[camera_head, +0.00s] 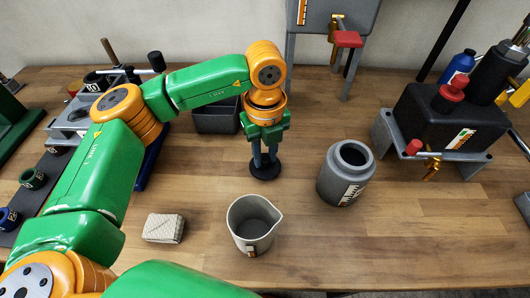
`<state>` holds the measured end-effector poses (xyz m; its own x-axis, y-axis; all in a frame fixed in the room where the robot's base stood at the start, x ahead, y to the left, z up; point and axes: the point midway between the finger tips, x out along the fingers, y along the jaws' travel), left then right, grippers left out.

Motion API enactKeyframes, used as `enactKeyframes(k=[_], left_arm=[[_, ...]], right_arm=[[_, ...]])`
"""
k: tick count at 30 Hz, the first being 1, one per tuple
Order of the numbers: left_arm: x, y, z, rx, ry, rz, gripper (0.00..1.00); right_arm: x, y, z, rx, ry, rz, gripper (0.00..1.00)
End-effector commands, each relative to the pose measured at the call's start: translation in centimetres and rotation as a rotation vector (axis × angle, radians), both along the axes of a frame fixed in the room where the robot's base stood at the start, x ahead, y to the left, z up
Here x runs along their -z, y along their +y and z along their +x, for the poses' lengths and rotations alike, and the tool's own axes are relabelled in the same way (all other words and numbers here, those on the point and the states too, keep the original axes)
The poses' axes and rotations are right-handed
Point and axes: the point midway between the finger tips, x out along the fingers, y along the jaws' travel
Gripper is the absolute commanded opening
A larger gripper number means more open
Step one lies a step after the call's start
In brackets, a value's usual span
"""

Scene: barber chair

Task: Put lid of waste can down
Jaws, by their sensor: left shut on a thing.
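The grey waste can (342,185) stands upright on the wooden bench, right of centre, with its dark round mouth uncovered and a label on its side. My left gripper (265,160) points down to the left of the can and is shut on the black round lid (265,172). The fingers hide the top of the lid. The lid is apart from the can; I cannot tell whether it touches the bench. My right gripper is not in view.
A grey beaker (254,228) with a spout stands in front, and a folded cloth (163,228) lies left of it. A grey bin (216,120) is behind the arm. A black tank (450,118) on a metal stand is at right.

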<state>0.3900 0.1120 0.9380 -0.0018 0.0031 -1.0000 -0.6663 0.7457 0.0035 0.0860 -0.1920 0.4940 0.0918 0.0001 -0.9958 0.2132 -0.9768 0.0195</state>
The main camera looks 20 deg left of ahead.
Motion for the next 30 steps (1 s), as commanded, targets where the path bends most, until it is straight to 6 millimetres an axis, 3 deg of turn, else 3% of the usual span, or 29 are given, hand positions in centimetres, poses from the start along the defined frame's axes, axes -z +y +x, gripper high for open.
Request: enactKeyframes(k=[3,13,14,16,25,30], left_arm=[[1.1,0.0,0.0,0.0,-0.001,-0.001,0.0],[1.6,0.0,0.0,0.0,-0.001,-0.001,0.0],[1.4,-0.1,0.0,0.0,-0.001,-0.001,0.36],[1.4,-0.1,0.0,-0.001,-0.001,-0.001,0.55],[1.2,-0.1,0.0,-0.001,-0.001,-0.001,0.58],[-0.7,-0.1,0.1,-0.001,-0.006,-0.002,0.58]], right_arm=[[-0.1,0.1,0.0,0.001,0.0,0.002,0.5],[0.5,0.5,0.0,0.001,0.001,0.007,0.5],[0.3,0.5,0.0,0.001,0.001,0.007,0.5],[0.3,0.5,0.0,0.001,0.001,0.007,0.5],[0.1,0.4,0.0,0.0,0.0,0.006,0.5],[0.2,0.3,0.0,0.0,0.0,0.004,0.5]])
